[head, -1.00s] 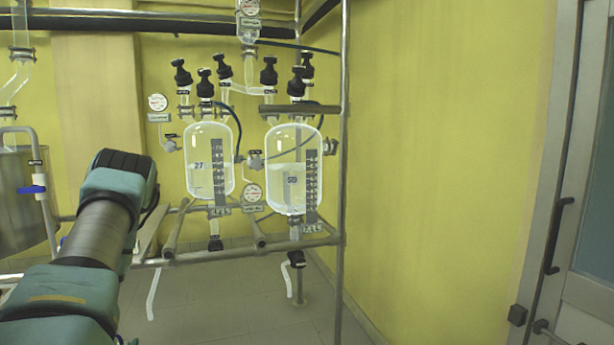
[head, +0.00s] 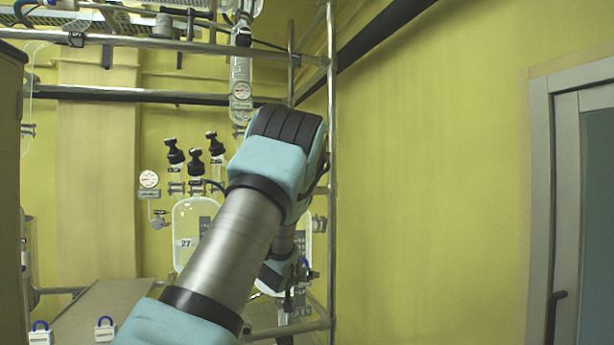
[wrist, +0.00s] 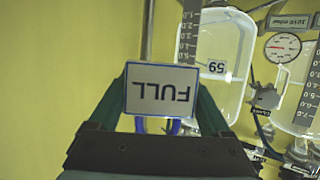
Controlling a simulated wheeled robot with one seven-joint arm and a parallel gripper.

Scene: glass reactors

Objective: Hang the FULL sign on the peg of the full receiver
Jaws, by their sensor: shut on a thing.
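In the wrist view, the FULL sign (wrist: 163,90) is a white plate with a dark blue border, its lettering upside down. My gripper (wrist: 163,78) is shut on it, a finger at each side edge. The receiver marked 59 (wrist: 235,60) stands behind and to the right of the sign, with a grey scale strip. In the head view, the receiver marked 27 (head: 184,222) shows left of my arm. The right-hand receiver (head: 304,238) is mostly hidden behind my arm. I cannot make out a peg in any view.
A second vessel (wrist: 305,105) and a round gauge (wrist: 282,47) are at the right of the wrist view. Steel frame pipes (head: 331,150) stand beside the receivers. The yellow wall to the right is clear.

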